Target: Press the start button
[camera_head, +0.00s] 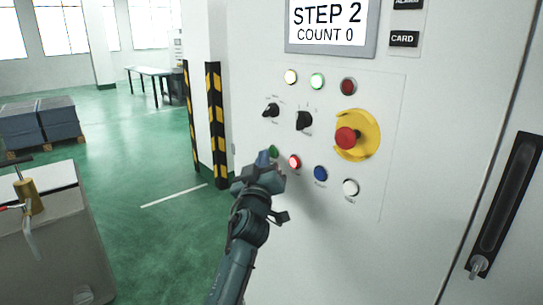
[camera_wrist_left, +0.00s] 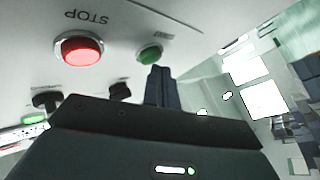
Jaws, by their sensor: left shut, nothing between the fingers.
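The green button (camera_head: 274,152) sits at the left of the lower button row on the white machine panel, partly hidden by my gripper. In the wrist view the green button (camera_wrist_left: 150,54) shows just beyond the fingertips, unlit; its label is not legible. My left gripper (camera_head: 263,158) is shut and empty, with its fingers pointing at the panel beside the green button. The closed fingers also show in the wrist view (camera_wrist_left: 160,84). I cannot tell whether the tips touch the button. My right gripper is not in view.
A lit red button (camera_head: 294,162), marked STOP, is right of the green one, then a blue button (camera_head: 320,173) and a white button (camera_head: 350,187). Above are two black knobs and a red emergency stop (camera_head: 347,138) on yellow. The display (camera_head: 329,22) reads STEP 2, COUNT 0.

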